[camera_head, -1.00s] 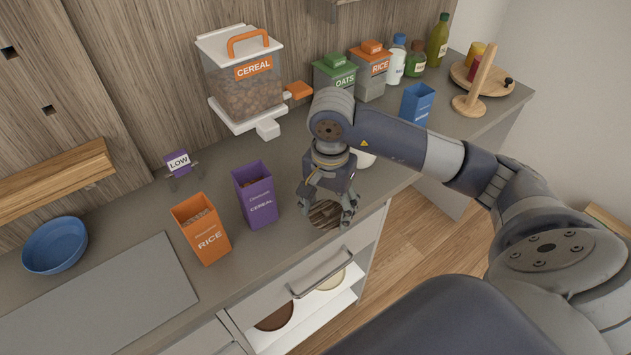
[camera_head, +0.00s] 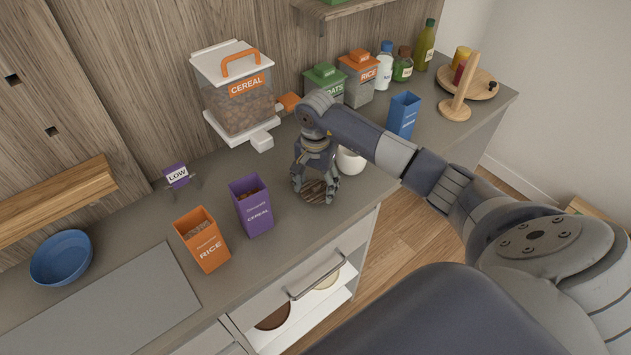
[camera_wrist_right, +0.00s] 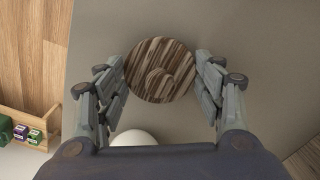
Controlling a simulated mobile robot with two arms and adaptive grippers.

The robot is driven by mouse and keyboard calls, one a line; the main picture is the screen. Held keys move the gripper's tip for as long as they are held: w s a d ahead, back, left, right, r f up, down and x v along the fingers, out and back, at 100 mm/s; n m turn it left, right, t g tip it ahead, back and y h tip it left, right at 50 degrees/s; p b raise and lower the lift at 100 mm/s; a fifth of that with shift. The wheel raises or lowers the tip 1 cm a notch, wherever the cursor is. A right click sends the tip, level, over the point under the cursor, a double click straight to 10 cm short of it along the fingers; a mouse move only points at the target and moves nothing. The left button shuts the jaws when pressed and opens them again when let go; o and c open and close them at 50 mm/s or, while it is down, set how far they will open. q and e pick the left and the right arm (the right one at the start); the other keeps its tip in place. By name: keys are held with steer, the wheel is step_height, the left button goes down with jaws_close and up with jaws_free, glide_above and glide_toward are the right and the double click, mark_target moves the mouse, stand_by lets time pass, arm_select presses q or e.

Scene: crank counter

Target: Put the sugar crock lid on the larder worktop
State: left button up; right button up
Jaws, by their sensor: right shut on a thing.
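The sugar crock lid is a round, striped brown wooden disc with a small knob (camera_wrist_right: 160,77); in the head view it (camera_head: 314,192) shows partly under my fingers. My right gripper (camera_wrist_right: 160,80) is shut on it, with one finger at each side; in the head view the gripper (camera_head: 315,188) points down over the worktop (camera_head: 290,240). I cannot tell whether the lid touches the surface. A white rounded crock (camera_head: 351,161) stands just right of the gripper, partly hidden by my arm; its edge also shows in the wrist view (camera_wrist_right: 133,138). My left gripper is not in view.
Left of the lid stand a purple cereal box (camera_head: 252,212) and an orange rice box (camera_head: 203,245). Behind is the cereal dispenser (camera_head: 238,95). A blue box (camera_head: 403,115) stands to the right. The worktop between lid and front edge is clear.

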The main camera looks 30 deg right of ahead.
steer(key=shift+f, duration=0.35)
steer(key=shift+f, duration=0.15)
steer(key=o, duration=1.2)
